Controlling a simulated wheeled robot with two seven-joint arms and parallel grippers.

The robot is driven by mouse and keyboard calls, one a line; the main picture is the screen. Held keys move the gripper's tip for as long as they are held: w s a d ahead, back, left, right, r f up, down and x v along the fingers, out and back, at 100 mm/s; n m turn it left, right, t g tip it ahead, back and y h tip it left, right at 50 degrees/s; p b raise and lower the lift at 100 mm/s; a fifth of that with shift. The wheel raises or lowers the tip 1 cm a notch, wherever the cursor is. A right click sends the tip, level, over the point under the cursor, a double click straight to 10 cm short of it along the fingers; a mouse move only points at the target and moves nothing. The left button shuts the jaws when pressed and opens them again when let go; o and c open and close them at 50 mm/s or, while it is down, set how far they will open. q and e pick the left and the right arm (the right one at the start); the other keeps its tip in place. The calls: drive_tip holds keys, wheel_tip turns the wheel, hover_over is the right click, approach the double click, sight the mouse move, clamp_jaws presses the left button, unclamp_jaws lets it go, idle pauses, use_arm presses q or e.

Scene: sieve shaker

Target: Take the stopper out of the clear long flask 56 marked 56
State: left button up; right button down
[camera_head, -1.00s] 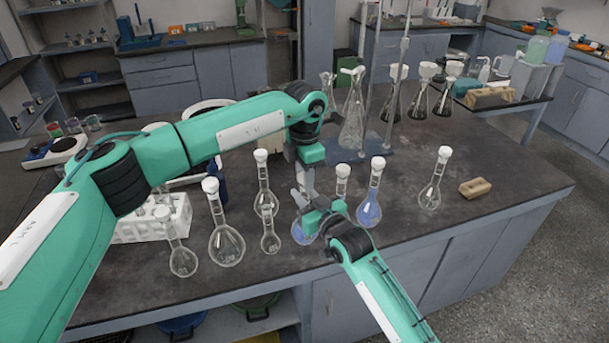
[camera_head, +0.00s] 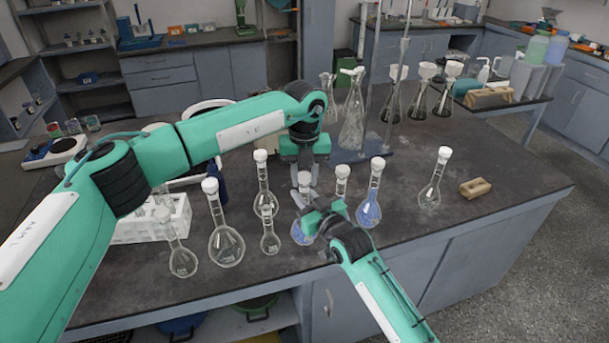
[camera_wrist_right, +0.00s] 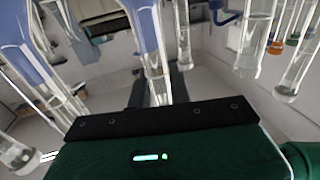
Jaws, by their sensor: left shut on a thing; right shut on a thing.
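A long-necked flask (camera_head: 302,236) with blue liquid stands at the front middle of the bench. My right gripper (camera_head: 312,213) is shut on its neck, and the wrist view shows the neck (camera_wrist_right: 158,88) between the fingers. My left gripper (camera_head: 304,180) points down from above and is shut at the top of this flask, on its pale stopper, which the fingers partly hide. I cannot tell whether the stopper is still seated in the neck. No number is readable on any flask.
Stoppered flasks stand close by: a blue one (camera_head: 368,211) at right, a small clear one (camera_head: 270,243) and a larger clear one (camera_head: 226,245) at left. A wooden block (camera_head: 475,187) lies at right. A metal stand (camera_head: 392,110) rises behind. The bench's front right is free.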

use_arm(q)
drive_tip(key=shift+r, duration=0.3)
idle(0.4)
drive_tip(key=shift+r, duration=0.85)
drive_tip(key=shift+r, duration=2)
use_arm(e)
drive_tip(key=c, duration=1.2)
unclamp_jaws()
